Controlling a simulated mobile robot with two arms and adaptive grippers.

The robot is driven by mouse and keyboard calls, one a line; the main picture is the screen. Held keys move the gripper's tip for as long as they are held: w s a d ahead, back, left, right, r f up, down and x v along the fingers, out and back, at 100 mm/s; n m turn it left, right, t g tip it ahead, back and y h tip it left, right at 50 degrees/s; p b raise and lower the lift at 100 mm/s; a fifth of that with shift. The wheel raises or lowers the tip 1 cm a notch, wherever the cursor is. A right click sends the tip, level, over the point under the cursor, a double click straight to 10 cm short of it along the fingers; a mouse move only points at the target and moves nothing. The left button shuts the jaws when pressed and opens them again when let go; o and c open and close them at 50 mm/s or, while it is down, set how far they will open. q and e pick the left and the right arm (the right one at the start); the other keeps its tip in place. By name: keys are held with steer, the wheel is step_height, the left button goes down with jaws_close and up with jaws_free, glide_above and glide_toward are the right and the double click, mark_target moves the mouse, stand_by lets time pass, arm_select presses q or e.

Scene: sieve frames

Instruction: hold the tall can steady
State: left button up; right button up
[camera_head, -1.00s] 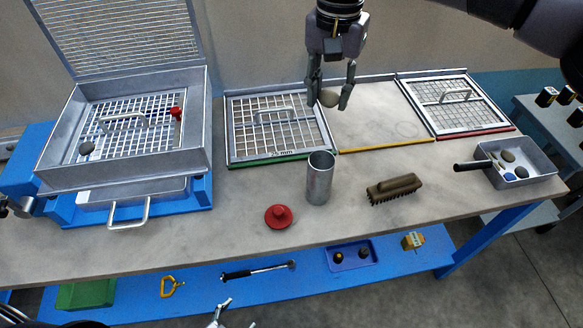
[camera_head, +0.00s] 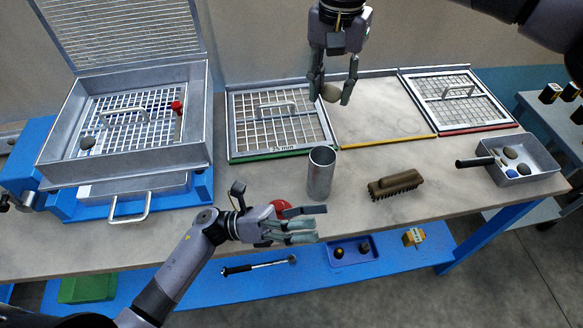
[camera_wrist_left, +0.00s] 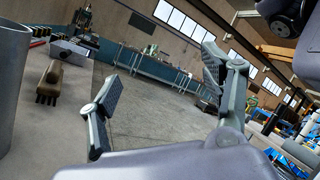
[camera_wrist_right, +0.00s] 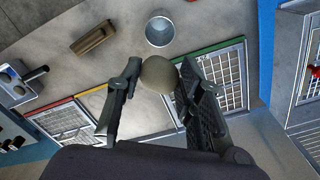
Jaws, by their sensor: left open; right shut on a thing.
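The tall can (camera_head: 321,174) is a plain grey metal cylinder, open at the top. It stands upright on the bench near its front edge. It also shows at the left edge of the left wrist view (camera_wrist_left: 12,85) and at the top of the right wrist view (camera_wrist_right: 160,30). My left gripper (camera_head: 318,224) is open and empty, in front of and below the can, apart from it. My right gripper (camera_head: 332,92) is shut on a round grey-brown stone (camera_wrist_right: 158,74) and holds it above the back of the bench, behind the can.
A red knobbed lid (camera_head: 282,206) is partly hidden behind my left gripper. A brush (camera_head: 395,186) lies right of the can. Behind are sieve frames with green (camera_head: 280,121) and red (camera_head: 458,100) edges. A grey tray (camera_head: 527,181) with stones sits at the right.

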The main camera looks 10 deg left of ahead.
mark_target(310, 171)
arm_select(q)
steer(key=w+a+f+t+y, duration=0.1)
steer(key=w+t, duration=0.1)
steer(key=w, duration=0.1)
steer(key=w+a+f+t+y, duration=0.1)
steer(key=w+a+t+y, duration=0.1)
steer(key=w, duration=0.2)
steer(key=w+a+f+t+y, duration=0.1)
steer(key=w+a+t, duration=0.1)
steer(key=w, duration=0.2)
steer(key=shift+w+a+f+y, duration=0.15)
steer(key=shift+a+f+y, duration=0.1)
steer(key=shift+f+y, duration=0.1)
steer(key=shift+w+a+f+m+g+y, duration=0.15)
steer(key=shift+w+m+y, duration=0.15)
steer(key=shift+w+m, duration=0.15)
steer(key=shift+w+a+r+m+g+y, duration=0.15)
steer(key=shift+w+m+y, duration=0.1)
steer(key=shift+w+m, duration=0.2)
steer(key=w+d+f+m, duration=0.1)
steer(key=d, duration=0.1)
steer(key=w+d+f+m+g+y, duration=0.1)
steer(key=d, duration=0.1)
steer(key=w+d+f+m+g+y, duration=0.1)
steer(key=d, duration=0.2)
steer(key=shift+w+d, duration=0.1)
steer(key=shift+c, duration=0.4)
steer(key=c, duration=1.2)
jaws_close()
